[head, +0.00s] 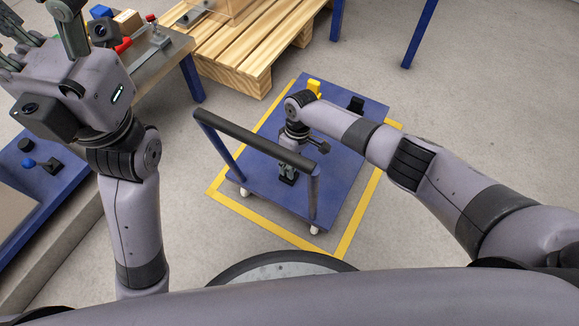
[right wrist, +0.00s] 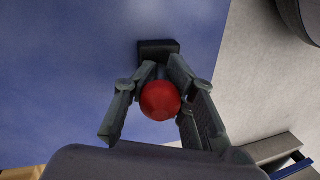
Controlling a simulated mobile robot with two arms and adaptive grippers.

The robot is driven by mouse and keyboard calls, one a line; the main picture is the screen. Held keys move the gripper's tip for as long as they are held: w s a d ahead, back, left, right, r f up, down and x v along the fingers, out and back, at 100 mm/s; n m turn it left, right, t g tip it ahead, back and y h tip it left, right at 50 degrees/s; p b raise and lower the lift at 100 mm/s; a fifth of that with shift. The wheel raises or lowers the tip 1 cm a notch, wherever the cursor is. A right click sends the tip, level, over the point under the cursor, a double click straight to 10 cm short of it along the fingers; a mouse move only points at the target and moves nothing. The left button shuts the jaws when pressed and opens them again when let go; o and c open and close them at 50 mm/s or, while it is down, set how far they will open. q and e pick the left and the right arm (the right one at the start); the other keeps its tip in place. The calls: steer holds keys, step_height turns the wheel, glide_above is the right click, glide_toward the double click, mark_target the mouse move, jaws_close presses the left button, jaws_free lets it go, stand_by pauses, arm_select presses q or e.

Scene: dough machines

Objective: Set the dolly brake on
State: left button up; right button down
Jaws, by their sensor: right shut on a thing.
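The blue dolly (head: 345,150) stands on the floor with a dark push bar (head: 255,142) across its near end. In the right wrist view, the brake lever's red knob (right wrist: 160,101) sits between the fingers of my right gripper (right wrist: 161,93), which is shut on it. A dark base block (right wrist: 158,48) is behind the knob on the blue deck. In the head view, my right gripper (head: 289,168) is low over the deck beside the push bar, and the knob is hidden there. My left gripper (head: 42,28) is raised at upper left, fingers apart and empty.
A yellow floor outline (head: 235,207) surrounds the dolly. A yellow piece (head: 314,86) and a black piece (head: 356,104) are on the dolly's far part. A wooden pallet (head: 235,58) is behind, and a workbench (head: 165,58) stands at left. Bare floor lies to the right.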

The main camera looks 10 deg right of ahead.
steer(key=shift+w+a+r, duration=0.15)
steer(key=shift+a+r, duration=0.15)
steer(key=shift+r, duration=0.05)
steer(key=c, duration=1.8)
jaws_free()
steer(key=o, duration=0.3)
steer(key=shift+d+f, duration=0.15)
steer(key=v, duration=1.2)
